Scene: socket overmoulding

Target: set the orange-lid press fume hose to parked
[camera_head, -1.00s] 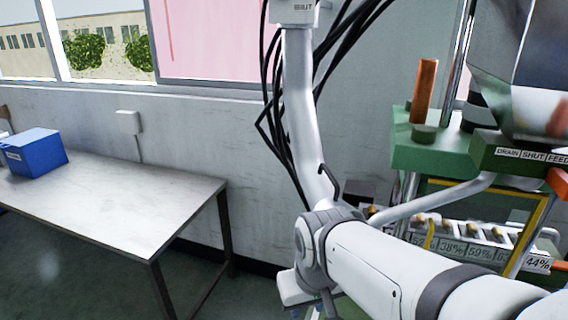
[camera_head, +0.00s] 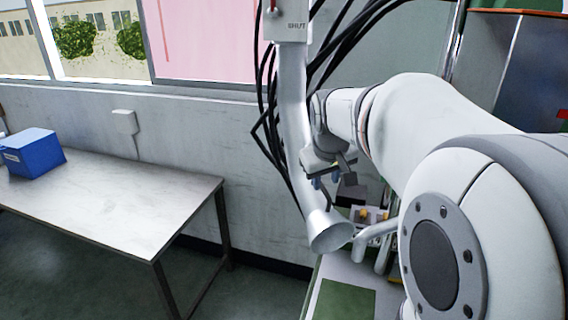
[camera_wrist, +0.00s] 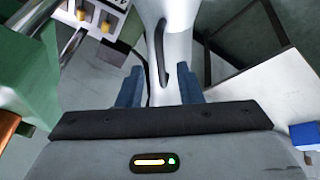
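My gripper (camera_head: 325,172) is beside the lower hose. In the wrist view its blue fingers (camera_wrist: 160,72) are apart, with the handle and hose between them in the picture. I cannot tell whether they touch the handle. My arm hides most of the press in the head view.
Black cables (camera_head: 268,120) hang behind the hose. A grey table (camera_head: 120,205) with a blue box (camera_head: 34,153) stands at the left. A green block (camera_wrist: 30,80) and an orange cylinder (camera_wrist: 8,125) are at the wrist view's left. Floor between table and hose is clear.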

